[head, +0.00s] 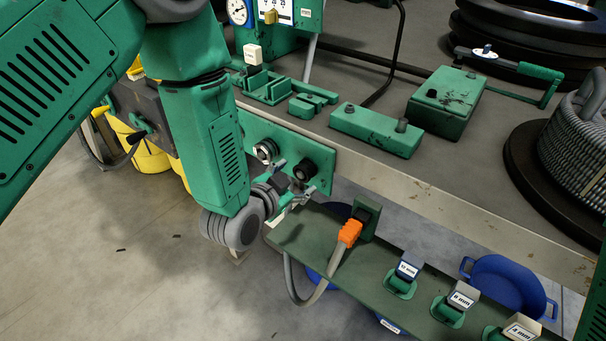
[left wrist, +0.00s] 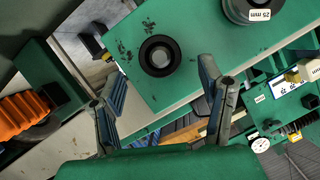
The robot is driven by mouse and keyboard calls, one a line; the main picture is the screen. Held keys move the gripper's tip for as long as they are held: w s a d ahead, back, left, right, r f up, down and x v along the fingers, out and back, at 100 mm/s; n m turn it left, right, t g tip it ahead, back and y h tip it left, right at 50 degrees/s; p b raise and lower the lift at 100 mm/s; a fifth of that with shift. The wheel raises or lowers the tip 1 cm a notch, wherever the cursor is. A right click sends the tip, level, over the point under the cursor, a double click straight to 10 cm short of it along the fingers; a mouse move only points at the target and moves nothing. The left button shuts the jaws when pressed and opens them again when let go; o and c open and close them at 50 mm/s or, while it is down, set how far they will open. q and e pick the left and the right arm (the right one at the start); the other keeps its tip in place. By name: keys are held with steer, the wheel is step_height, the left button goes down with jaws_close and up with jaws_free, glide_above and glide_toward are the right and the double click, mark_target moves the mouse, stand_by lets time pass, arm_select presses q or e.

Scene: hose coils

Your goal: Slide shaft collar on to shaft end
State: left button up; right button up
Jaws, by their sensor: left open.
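A green plate (head: 322,182) is fixed to the front edge of the bench. On it are a black round piece with a dark centre hole (head: 305,168) and a silver-rimmed round piece (head: 265,150). The left wrist view shows the black round piece (left wrist: 160,55) and a cylinder labelled "25 mm" (left wrist: 252,12) on the plate. I cannot tell which is collar and which is shaft end. My left gripper (head: 291,180) is open, just in front of the plate. In its wrist view, nothing sits between the fingers (left wrist: 162,88). The right gripper is out of view.
Below the plate, a green shelf (head: 385,285) carries an orange hose connector (head: 350,232) and several labelled blocks (head: 408,270). Green boxes (head: 375,128) stand on the bench. A hose coil (head: 575,150) is at right. A blue tub (head: 508,285) sits below.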

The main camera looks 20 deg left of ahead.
mark_target(301, 174)
arm_select(q)
steer(key=shift+b+x, duration=0.75)
steer(key=shift+x, duration=1.35)
jaws_close()
